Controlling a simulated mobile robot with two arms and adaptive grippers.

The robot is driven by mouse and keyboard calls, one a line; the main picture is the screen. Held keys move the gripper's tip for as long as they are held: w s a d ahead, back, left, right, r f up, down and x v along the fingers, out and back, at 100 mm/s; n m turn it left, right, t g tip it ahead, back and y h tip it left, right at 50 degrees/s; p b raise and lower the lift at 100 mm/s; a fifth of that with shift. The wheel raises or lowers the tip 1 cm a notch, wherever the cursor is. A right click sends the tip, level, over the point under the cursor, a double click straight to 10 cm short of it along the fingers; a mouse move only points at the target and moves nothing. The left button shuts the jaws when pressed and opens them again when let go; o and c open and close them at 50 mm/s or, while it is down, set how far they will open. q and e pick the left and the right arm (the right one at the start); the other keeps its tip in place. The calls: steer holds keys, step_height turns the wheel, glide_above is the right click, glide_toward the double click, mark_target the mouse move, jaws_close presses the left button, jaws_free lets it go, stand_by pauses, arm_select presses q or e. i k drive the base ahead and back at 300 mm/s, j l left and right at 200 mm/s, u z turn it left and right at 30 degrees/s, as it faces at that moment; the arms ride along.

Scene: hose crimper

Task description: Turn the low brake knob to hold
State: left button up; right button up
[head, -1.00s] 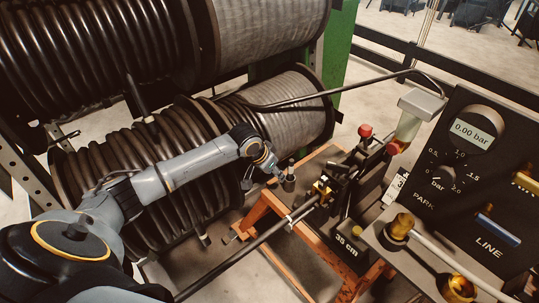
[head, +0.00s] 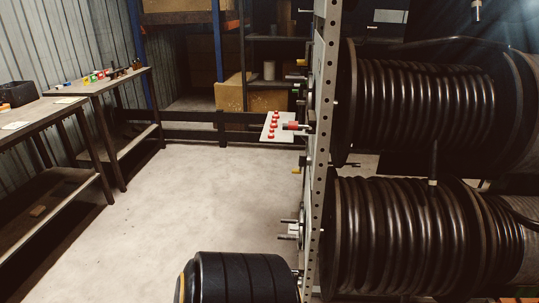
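The hose reel rack's perforated post (head: 322,130) stands right of the middle in the head view. Several small fittings stick out from its left side. The lower fitting (head: 289,230) is pale with short dark pins, at the height of the lower reel (head: 410,235). I cannot tell which of these is the low brake knob, nor read any setting. A red cylindrical fitting (head: 291,126) sits higher, near the upper reel (head: 425,105). Neither of my grippers shows. A dark ribbed part at the bottom, probably mine, covers the floor below the lower fitting.
Two workbenches (head: 30,116) stand along the left wall, the farther one with small coloured items. A pale board with several red caps (head: 273,127) is beside the post. A dark low rail (head: 222,128) crosses the back. The floor (head: 195,200) between is clear.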

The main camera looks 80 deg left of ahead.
mark_target(299, 281)
steer(key=k+u, duration=0.2)
steer(key=u, duration=0.2)
steer(key=k+u, duration=0.15)
steer(key=u, duration=0.2)
steer(key=k+j+u, duration=0.15)
steer(key=u, duration=0.95)
steer(key=z, duration=0.4)
steer(key=i+j+z, duration=0.3)
steer(key=j, duration=0.25)
steer(key=j+z, duration=0.3)
steer(key=j, duration=0.25)
steer(key=j+z, duration=0.3)
steer(key=j, duration=0.35)
steer(key=i, duration=0.05)
